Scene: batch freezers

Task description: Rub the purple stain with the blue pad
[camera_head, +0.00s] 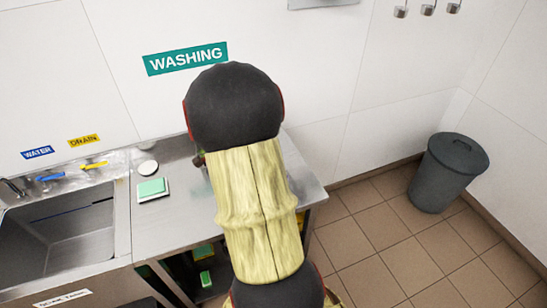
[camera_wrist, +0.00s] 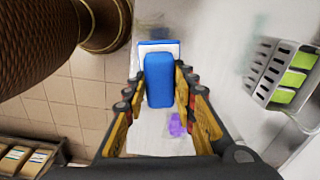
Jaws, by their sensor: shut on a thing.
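The blue pad (camera_wrist: 160,80) is between the fingers of my gripper (camera_wrist: 160,74) in the wrist view, and the gripper is shut on it. A white surface shows at the pad's far end and another white patch shows between the fingers at the near end. The purple stain (camera_wrist: 177,125) is a small smudge just nearer than the pad and a little to its right, beside the right finger. I cannot tell whether the pad touches the surface below. In the head view my arm hides the gripper, the pad and the stain.
A slotted grey caddy (camera_wrist: 268,72) with green pieces stands at the right in the wrist view. The steel counter (camera_head: 165,225) carries a green-and-white pad (camera_head: 152,188) and a round white item (camera_head: 147,167). The sink (camera_head: 65,240) is left; a grey bin (camera_head: 447,172) stands right.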

